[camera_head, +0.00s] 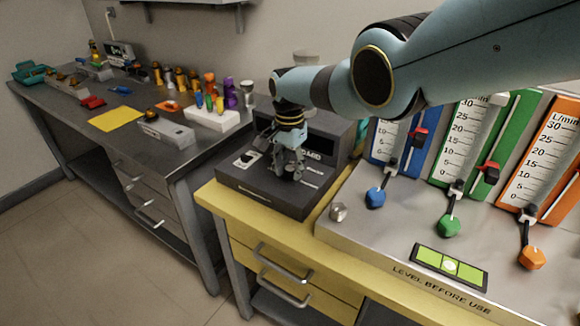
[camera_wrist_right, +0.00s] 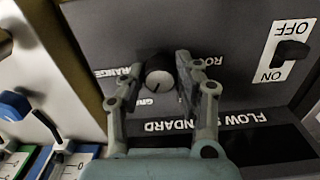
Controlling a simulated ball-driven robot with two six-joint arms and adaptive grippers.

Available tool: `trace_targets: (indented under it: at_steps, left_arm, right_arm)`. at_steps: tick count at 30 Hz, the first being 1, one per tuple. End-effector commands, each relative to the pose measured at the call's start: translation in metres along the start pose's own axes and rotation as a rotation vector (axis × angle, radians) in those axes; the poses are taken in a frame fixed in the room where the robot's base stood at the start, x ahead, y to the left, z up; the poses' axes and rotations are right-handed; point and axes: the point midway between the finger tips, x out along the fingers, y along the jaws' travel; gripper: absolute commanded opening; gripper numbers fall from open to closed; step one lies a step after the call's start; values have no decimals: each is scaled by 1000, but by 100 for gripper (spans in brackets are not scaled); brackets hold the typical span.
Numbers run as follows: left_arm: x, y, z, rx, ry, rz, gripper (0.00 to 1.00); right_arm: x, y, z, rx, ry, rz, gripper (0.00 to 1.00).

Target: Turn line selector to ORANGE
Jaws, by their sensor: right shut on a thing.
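The line selector is a round dark knob with a light grey top (camera_wrist_right: 159,78) on the dark panel of the flow standard box (camera_head: 262,197). My right gripper (camera_head: 287,172) reaches down onto this box from above. In the right wrist view my right gripper (camera_wrist_right: 157,75) has its two fingers on either side of the knob, shut on it. Small white lettering surrounds the knob; a partly covered word at its left seems to be ORANGE. A short mark on the knob points toward the bottom of the picture. In the head view the gripper hides the knob. My left gripper is out of view.
An ON/OFF switch (camera_wrist_right: 291,55) sits right of the knob in the wrist view. Right of the box stand flowmeters with blue (camera_head: 376,198), green (camera_head: 449,226) and orange (camera_head: 532,258) valve knobs. A grey bench (camera_head: 62,132) with bottles and blocks is at left.

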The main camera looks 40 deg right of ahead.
Motion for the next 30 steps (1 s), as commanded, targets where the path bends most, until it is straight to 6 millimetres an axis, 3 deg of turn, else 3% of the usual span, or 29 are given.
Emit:
trace_targets:
  at_steps: [30]
  left_arm:
    - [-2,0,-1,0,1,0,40]
  right_arm:
    - [-1,-2,-1,888,-7,-2,0]
